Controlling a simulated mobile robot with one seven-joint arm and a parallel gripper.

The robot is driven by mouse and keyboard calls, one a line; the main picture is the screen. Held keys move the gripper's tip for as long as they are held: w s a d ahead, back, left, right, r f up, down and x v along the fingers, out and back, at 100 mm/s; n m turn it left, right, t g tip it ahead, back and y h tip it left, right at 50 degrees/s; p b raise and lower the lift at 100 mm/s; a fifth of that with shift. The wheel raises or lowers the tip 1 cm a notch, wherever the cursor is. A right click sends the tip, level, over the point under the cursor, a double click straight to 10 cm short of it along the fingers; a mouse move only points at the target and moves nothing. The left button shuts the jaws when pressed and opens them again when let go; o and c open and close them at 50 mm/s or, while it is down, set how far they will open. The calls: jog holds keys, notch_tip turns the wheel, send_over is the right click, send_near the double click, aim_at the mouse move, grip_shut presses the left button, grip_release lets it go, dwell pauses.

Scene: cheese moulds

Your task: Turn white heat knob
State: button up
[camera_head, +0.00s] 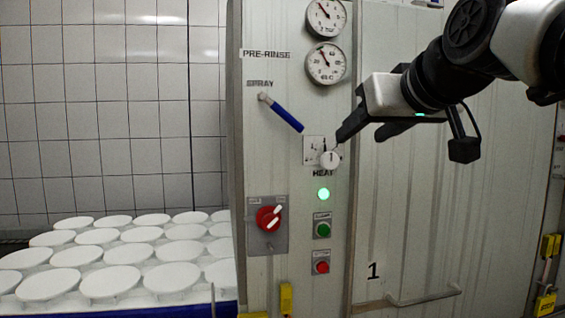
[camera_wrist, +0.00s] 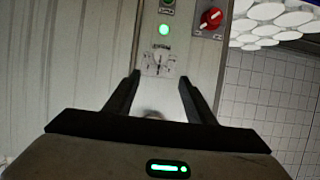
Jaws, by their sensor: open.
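The white heat knob (camera_head: 329,159) sits on a small scale plate (camera_head: 312,146) above the word HEAT on the control panel. My gripper (camera_head: 360,140) is open and comes in from the right, its near fingertip close beside the knob. I cannot tell whether they touch. In the wrist view, my gripper (camera_wrist: 158,79) has both fingers apart, with the scale plate (camera_wrist: 158,63) beyond them, upside down. A pale rounded shape low between the fingers may be the knob, partly hidden by the gripper body.
A blue-handled spray lever (camera_head: 286,117) and two gauges (camera_head: 326,63) are above the knob. Below are a green lamp (camera_head: 323,194), a red switch (camera_head: 268,218), a green button (camera_head: 323,230) and a red button (camera_head: 322,267). White round moulds (camera_head: 111,282) lie at left.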

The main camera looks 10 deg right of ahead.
aim_at(331, 158)
jog(key=x, duration=1.5)
jog(key=shift+w+f, duration=0.25)
jog(key=shift+w, duration=0.05)
